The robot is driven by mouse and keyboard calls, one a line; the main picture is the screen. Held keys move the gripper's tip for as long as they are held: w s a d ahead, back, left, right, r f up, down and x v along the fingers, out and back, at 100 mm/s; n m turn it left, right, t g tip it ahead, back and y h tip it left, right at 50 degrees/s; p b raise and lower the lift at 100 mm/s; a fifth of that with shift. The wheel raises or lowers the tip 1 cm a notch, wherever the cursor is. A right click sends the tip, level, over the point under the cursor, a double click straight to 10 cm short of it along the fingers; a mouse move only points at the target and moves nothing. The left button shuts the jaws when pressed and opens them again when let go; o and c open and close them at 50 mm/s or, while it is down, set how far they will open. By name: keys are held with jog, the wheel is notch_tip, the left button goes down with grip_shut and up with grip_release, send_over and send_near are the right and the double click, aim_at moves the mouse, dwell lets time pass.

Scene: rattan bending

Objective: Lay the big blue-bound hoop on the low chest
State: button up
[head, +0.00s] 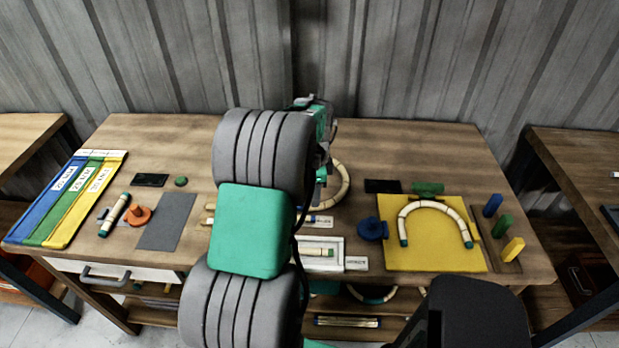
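A cream, segmented rattan hoop (344,190) shows in part behind my arm near the middle of the table; its binding colour is hidden. Another curved rattan piece (372,298) with a blue-green part shows on the shelf under the tabletop, partly cut off by the table edge. I cannot tell which one is the big blue-bound hoop. My gripper (321,178) is over the middle of the table, at the left side of the first hoop. My arm hides most of it, so its fingers and any grip are unclear. I cannot make out a low chest.
A yellow board (398,258) at right carries a rattan arch (437,207). Blue, green and yellow blocks (503,226) stand right of it. Coloured strips (60,205), an orange tool (138,214) and a grey mat (168,222) are at left. The back of the table is mostly clear.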

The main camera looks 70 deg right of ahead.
notch_tip(320, 180, down, 4)
jog(key=shift+f+p, duration=0.15)
jog(key=shift+p, duration=0.4)
jog(key=shift+c, duration=0.3)
jog(key=shift+w, duration=0.1)
grip_shut()
